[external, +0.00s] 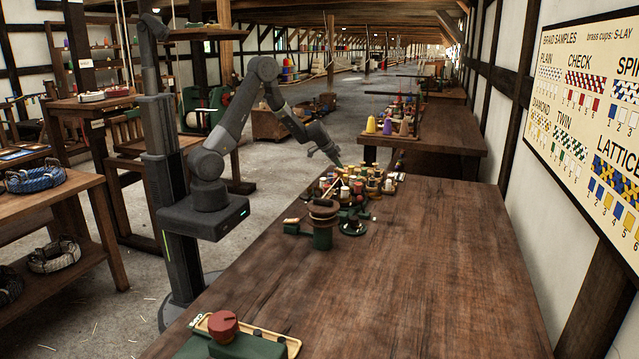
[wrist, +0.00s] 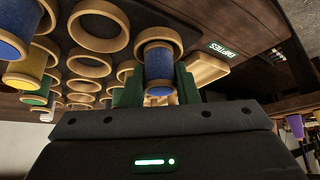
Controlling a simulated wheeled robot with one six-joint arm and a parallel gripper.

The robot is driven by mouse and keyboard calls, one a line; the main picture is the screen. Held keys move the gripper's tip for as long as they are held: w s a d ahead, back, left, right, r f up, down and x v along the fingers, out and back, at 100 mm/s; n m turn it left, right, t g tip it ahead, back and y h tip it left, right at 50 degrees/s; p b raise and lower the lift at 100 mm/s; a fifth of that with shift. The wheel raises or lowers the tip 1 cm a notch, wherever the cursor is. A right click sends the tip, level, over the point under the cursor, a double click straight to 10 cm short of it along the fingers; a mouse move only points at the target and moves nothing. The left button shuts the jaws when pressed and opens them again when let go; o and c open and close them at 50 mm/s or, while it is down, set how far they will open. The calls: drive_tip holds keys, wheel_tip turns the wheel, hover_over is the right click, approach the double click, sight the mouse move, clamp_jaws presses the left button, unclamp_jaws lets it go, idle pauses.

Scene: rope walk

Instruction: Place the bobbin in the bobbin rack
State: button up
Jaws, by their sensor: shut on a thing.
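In the wrist view a blue bobbin (wrist: 158,62) with pale wooden flanges sits between the green fingers of my gripper (wrist: 157,84), which is shut on it. The bobbin rack shows beside it as rows of round wooden rings (wrist: 88,66). Several rings look empty; others hold blue and yellow bobbins (wrist: 32,65). In the external view my gripper (external: 337,160) is over the crowded group of bobbins (external: 358,186) at the table's far end. The held bobbin cannot be made out there. Whether it touches the rack is unclear.
A wooden tray (wrist: 207,68) lies beside an "EMPTIES" label (wrist: 221,49). A green stand with a round wooden top (external: 322,232) is in front of the bobbins. A red-knobbed green device (external: 224,328) sits at the near end. The table's right side (external: 450,260) is clear.

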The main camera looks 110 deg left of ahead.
drive_tip(key=o, duration=1)
drive_tip(key=shift+c, duration=0.2)
drive_tip(key=shift+r, duration=0.1)
drive_tip(key=shift+r+p, duration=0.5)
drive_tip(key=shift+p, duration=0.25)
drive_tip(key=p+v, duration=0.1)
drive_tip(key=v, duration=1.1)
drive_tip(key=b+x, duration=0.1)
drive_tip(key=x, duration=1.1)
drive_tip(key=shift+f+b, duration=0.35)
drive_tip(key=shift+f, duration=0.05)
drive_tip(key=shift+f+b, duration=0.2)
drive_tip(key=shift+b, duration=0.2)
drive_tip(key=shift+r, duration=0.1)
